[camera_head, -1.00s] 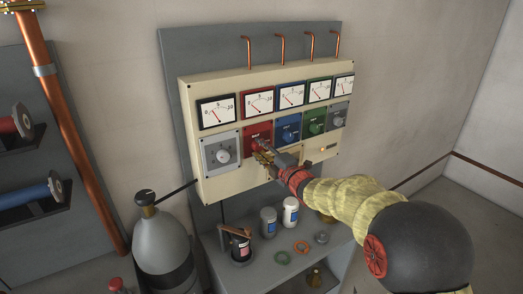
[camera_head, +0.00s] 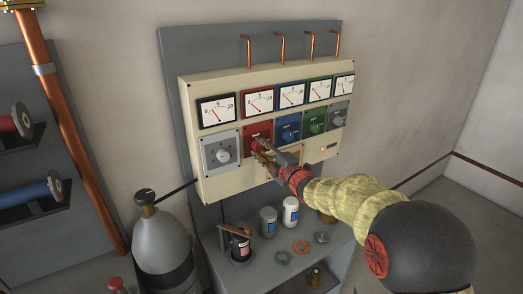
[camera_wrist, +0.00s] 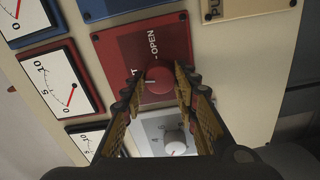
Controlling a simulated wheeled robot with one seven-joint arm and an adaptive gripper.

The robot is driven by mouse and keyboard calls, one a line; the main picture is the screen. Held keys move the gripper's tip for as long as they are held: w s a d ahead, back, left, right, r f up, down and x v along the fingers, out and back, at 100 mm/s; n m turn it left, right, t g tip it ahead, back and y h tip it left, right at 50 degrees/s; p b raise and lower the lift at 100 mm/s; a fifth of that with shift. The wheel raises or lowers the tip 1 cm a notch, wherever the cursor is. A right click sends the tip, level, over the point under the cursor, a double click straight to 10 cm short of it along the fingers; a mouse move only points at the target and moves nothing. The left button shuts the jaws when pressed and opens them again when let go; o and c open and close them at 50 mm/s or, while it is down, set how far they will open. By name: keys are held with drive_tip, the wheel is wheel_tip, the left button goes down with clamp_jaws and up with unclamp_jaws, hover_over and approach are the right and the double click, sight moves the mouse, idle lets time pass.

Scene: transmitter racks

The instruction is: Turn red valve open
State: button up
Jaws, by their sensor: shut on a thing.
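The red valve is a round red knob (camera_wrist: 160,80) on a red panel (camera_wrist: 113,50); the panel also shows in the head view (camera_head: 258,130). "OPEN" is printed beside the knob, along with a partly hidden word ending in T. A pale mark on the knob lies on its left side in the wrist view, away from "OPEN". My gripper (camera_wrist: 157,86) has its two fingers on opposite sides of the knob and is shut on it. In the head view, my gripper (camera_head: 259,148) reaches the red panel from the lower right, and its fingers mostly hide the knob.
A grey knob panel (camera_head: 221,153) stands left of the red one, with blue (camera_head: 288,129) and green (camera_head: 314,121) panels to the right. Gauges (camera_head: 257,101) line the top. A shelf below holds jars (camera_head: 290,212). A gas cylinder (camera_head: 162,240) stands at left.

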drive_tip(key=m, duration=0.4)
drive_tip(key=m+p, duration=0.1)
drive_tip(key=m, duration=0.3)
drive_tip(key=shift+f, duration=0.1)
drive_tip(key=m+p, duration=0.1)
drive_tip(key=m, duration=0.3)
drive_tip(key=shift+m+p, duration=0.8)
drive_tip(key=shift+m, duration=1.1)
drive_tip(key=o, duration=1.2)
drive_tip(key=shift+c, duration=0.2)
